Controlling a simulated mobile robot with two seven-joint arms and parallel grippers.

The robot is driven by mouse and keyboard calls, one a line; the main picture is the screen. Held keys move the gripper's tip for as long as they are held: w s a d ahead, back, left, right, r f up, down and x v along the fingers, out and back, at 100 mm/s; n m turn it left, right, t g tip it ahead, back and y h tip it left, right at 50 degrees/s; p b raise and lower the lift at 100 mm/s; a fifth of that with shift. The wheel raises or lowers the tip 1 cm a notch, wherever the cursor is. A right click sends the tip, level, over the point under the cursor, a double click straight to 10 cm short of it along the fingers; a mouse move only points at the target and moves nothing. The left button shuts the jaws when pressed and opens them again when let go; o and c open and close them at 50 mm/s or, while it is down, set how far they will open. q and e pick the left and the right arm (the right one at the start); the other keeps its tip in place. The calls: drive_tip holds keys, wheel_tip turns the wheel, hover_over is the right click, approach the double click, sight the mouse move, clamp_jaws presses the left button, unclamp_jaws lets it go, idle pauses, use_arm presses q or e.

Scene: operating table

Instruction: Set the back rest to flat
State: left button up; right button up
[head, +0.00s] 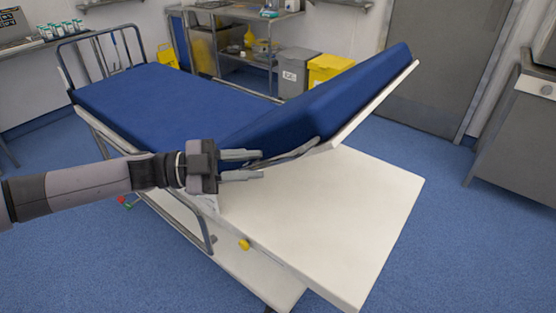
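The operating table has a flat blue mattress section (150,103) on the left and a back rest (325,95) raised at a slant toward the upper right. The white underside edge of the back rest shows above a bare white base panel (335,215). My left gripper (262,165) comes in from the left, in front of the lower end of the back rest. Its two fingers are apart with a gap between them. A grey curved rail (300,151) on the back rest's side lies just beyond the fingertips; I cannot tell whether they touch. My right gripper is not in view.
A yellow knob (244,244) sits on the near side of the base. A grey side rail (208,238) hangs below my arm. Grey and yellow bins (328,68) and a metal trolley (235,45) stand behind. A cabinet (520,130) is at right.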

use_arm(q)
drive_tip(key=shift+w+d+p, duration=0.2)
drive_tip(key=shift+d+p, duration=0.05)
drive_tip(key=shift+d, duration=1.1)
drive_tip(key=shift+w+d+p, duration=0.15)
drive_tip(key=shift+d+p, duration=0.05)
drive_tip(key=shift+d, duration=1.1)
clamp_jaws()
